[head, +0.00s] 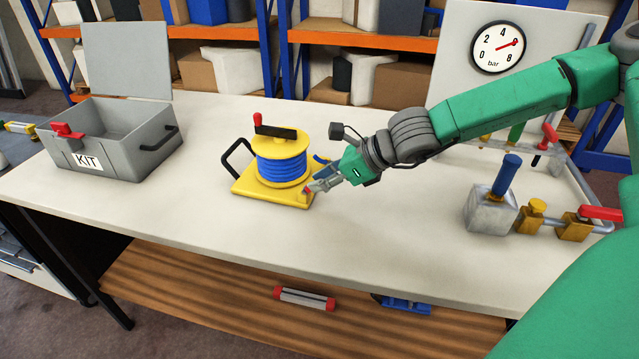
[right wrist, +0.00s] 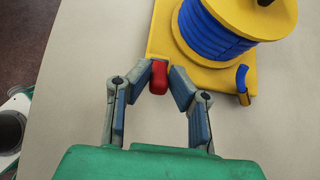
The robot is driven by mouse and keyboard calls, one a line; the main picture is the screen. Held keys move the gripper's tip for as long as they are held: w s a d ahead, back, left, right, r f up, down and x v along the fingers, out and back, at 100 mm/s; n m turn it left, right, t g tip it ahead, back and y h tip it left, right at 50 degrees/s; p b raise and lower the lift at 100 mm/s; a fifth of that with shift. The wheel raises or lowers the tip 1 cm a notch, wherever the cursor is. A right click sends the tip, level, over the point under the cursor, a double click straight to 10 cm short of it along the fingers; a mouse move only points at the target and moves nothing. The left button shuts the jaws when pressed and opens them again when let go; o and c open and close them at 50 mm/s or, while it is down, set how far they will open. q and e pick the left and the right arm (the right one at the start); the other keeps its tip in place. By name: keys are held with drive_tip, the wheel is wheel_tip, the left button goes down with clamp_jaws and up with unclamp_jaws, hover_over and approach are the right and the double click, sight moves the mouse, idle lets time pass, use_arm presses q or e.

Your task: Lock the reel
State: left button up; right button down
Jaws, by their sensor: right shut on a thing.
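The reel (head: 282,163) stands on the table, a yellow drum wound with blue hose on a yellow base plate (head: 262,192). A dark crank arm with a red knob (head: 257,119) lies across its top. A black carry handle (head: 237,158) rises at its left. My right gripper (head: 310,190) is at the front right corner of the base. In the right wrist view its fingers (right wrist: 163,75) are shut on a small red lever (right wrist: 158,78) at the base's corner. The blue hose end (right wrist: 241,78) shows beside the drum. My left gripper is not in view.
An open grey kit box (head: 110,140) stands at the left of the table. A metal block with a blue handle (head: 506,174) and a valve with a red lever (head: 600,213) stand at the right. A gauge (head: 497,47) is on the panel behind. The table front is clear.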

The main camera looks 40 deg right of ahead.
drive_tip(key=shift+s+f, duration=0.1)
drive_tip(key=shift+f, duration=0.05)
drive_tip(key=c, duration=1.5)
unclamp_jaws()
drive_tip(key=shift+s+d+r, duration=0.2)
drive_tip(key=shift+r, duration=0.15)
drive_tip(key=shift+s+d+r, duration=0.15)
drive_tip(key=shift+r, duration=0.2)
drive_tip(key=shift+v, duration=5.1)
drive_tip(key=shift+d+f, duration=0.1)
